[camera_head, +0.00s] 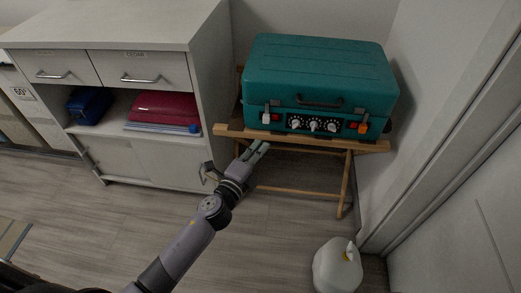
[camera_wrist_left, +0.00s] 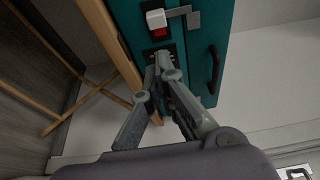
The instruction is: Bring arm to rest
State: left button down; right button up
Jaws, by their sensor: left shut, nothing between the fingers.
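My left arm reaches up from the bottom of the head view. Its gripper (camera_head: 262,147) is shut and empty, just in front of the wooden stand. In the left wrist view the gripper (camera_wrist_left: 162,62) shows with its fingertips together, in front of a teal case (camera_wrist_left: 215,45). The fingertips overlap the case's front in that view; I cannot tell whether they touch it. In the head view the teal case (camera_head: 320,75), with a row of knobs and a dark handle, sits on the wooden stand (camera_head: 285,139). My right gripper is not in view.
A white jug (camera_head: 336,268) stands on the floor at lower right. A wall closes the right side. Floor (camera_head: 90,225) lies open at left.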

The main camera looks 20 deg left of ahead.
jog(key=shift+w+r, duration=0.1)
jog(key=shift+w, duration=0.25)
